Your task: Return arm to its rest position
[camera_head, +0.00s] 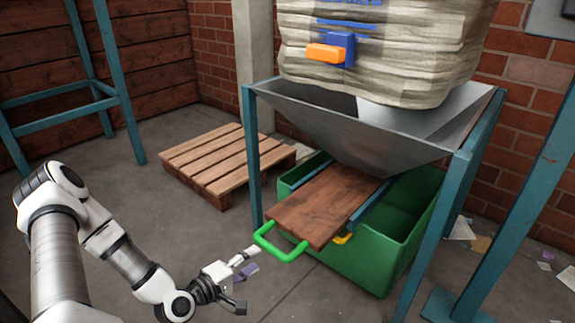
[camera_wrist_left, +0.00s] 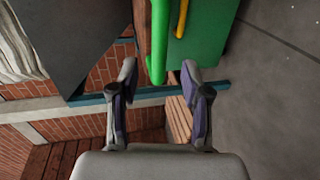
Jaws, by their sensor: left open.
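My left arm (camera_head: 120,255) comes in from the left in the head view. Its gripper (camera_head: 250,264) is open and empty, just left of the green handle (camera_head: 282,252) and apart from it as far as I can tell. In the left wrist view the gripper's two fingers (camera_wrist_left: 160,90) stand wide apart with nothing held between them. The green handle (camera_wrist_left: 157,50) shows beyond the fingertips there. The handle is fixed to a brown wooden slide board (camera_head: 325,205) under the hopper. My right gripper is not in view.
A grey metal hopper (camera_head: 340,125) on teal legs holds a large bulk bag (camera_head: 420,50) with an orange and blue part. A green bin (camera_head: 400,235) stands below it. A wooden pallet (camera_head: 215,160) lies behind. The floor between arm and pallet is clear.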

